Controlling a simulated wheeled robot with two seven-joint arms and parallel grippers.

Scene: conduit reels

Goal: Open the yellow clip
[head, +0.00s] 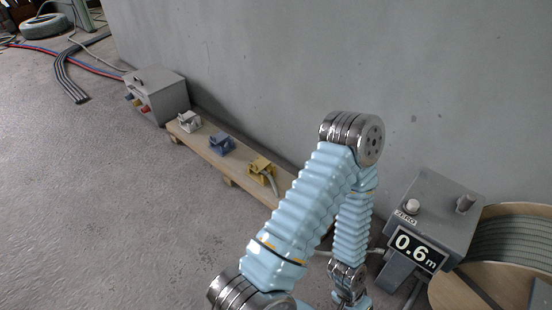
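The yellow clip (259,168) sits on a low wooden plank (225,163) along the wall, the nearest of three clips to me. A grey conduit piece (270,184) runs at its front and bends down over the plank. I cannot tell from here whether the clip's top is open or shut. One of my arms stands to the right of the clip, folded with its elbow up, and covers the plank's right end. Its wrist reaches down to the bottom edge of the view, apart from the clip. No gripper fingers show.
A blue clip (221,143) and a white clip (189,122) stand farther along the plank. A grey box (158,95) is beyond them. At right are a meter reading 0.6 m (416,250) and a conduit reel (515,240).

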